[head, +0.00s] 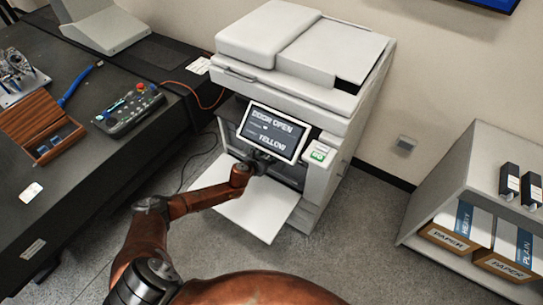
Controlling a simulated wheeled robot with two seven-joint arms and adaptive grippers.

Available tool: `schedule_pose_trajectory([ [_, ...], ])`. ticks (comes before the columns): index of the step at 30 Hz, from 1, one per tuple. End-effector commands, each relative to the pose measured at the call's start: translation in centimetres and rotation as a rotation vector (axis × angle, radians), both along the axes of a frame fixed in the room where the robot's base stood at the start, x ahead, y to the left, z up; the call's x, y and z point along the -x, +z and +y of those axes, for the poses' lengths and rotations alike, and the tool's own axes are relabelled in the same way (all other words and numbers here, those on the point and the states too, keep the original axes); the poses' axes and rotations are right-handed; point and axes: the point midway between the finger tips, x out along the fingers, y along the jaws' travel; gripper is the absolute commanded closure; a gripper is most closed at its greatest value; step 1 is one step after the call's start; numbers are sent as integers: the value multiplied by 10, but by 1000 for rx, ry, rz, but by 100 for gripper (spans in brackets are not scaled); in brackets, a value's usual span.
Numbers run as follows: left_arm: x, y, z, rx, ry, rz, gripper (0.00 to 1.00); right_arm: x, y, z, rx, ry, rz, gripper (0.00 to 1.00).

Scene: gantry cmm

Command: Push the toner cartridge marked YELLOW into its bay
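The white printer (318,105) stands in the middle with its front door (262,212) folded down flat. Its tilted screen (271,133) reads DOOR OPEN and YELLOW. My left gripper (260,160) is at the dark front opening (289,172), just below the screen and above the inner edge of the door. The gripper is small and dark here, and I cannot tell whether its fingers are open or shut. I cannot make out the YELLOW cartridge or its bay; the screen and gripper cover part of the opening. My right gripper is not in view.
A dark bench (100,160) on the left holds a control pendant (130,108) and a wooden case (38,125). A shelf unit (470,150) on the right bears two black labelled boxes and paper cartons (456,238). Floor (370,215) between printer and shelf is clear.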

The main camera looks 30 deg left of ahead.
Motion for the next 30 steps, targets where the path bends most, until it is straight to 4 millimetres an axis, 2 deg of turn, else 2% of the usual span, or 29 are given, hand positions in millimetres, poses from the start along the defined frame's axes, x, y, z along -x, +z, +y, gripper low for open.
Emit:
schedule_pose_trajectory([
  [10, -3, 2, -1, 1, -1, -3, 100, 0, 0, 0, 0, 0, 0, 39],
  [11, -3, 2, -1, 1, -1, -3, 62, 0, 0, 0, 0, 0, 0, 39],
  [19, -2, 1, 0, 0, 0, -2, 43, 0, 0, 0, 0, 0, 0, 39],
  [30, -1, -1, 0, 0, 0, 2, 39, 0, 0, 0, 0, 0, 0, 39],
])
